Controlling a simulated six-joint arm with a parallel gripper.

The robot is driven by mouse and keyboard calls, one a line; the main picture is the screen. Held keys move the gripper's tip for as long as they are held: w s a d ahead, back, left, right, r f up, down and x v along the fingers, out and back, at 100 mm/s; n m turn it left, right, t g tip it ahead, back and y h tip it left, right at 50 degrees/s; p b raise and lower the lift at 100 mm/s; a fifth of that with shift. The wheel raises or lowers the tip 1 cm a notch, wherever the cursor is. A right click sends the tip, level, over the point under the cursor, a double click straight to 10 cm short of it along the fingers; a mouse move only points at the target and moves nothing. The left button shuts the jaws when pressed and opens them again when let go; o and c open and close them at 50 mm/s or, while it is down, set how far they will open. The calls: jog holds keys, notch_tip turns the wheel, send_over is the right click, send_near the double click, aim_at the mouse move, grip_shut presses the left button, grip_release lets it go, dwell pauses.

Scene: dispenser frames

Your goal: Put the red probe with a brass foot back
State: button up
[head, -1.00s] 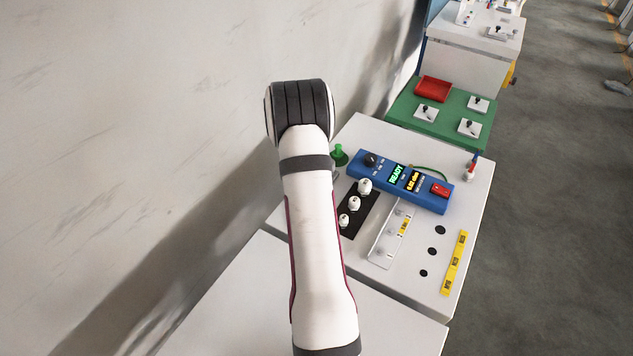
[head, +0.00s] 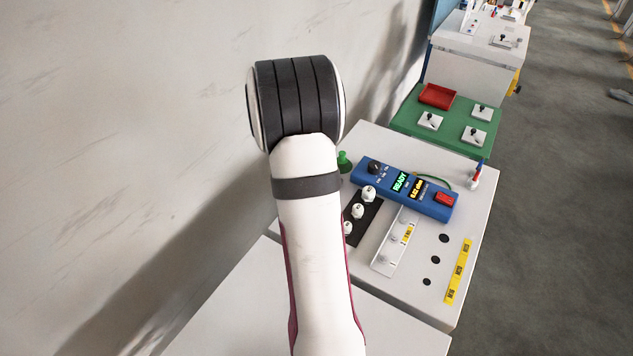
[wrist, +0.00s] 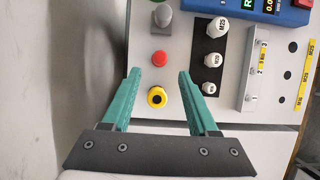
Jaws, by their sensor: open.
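I cannot clearly pick out a red probe with a brass foot. My gripper (wrist: 159,76) is open and empty in the wrist view, with green fingers spread. A yellow ring with a dark centre (wrist: 157,97) shows between the fingers, and a red round cap (wrist: 160,57) lies just beyond the tips. In the head view my arm hides the gripper.
A blue meter (head: 405,187) reads READY. White M-marked knobs (wrist: 213,60) stand on a black strip, right of my fingers. Beyond are a white numbered bracket (head: 395,243), dark holes (head: 436,260) and a yellow label strip (head: 458,270). A wall runs along the left.

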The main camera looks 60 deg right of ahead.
jog(key=a+r+m+y, duration=0.1)
jog(key=a+r+m, duration=0.25)
jog(key=a, duration=0.45)
jog(key=s+a+r+m+y, duration=0.1)
jog(key=a+r+m, duration=0.2)
jog(key=a+m, duration=0.35)
jog(key=a+r+m+y, duration=0.1)
jog(key=a+r+m, duration=0.15)
jog(key=a, duration=0.75)
jog(key=s+a+r+m+y, duration=0.1)
jog(key=s+a+m+y, duration=0.2)
jog(key=s+a+m, duration=0.8)
jog(key=s+a, duration=0.2)
jog(key=a, duration=0.4)
jog(key=shift+a, duration=0.2)
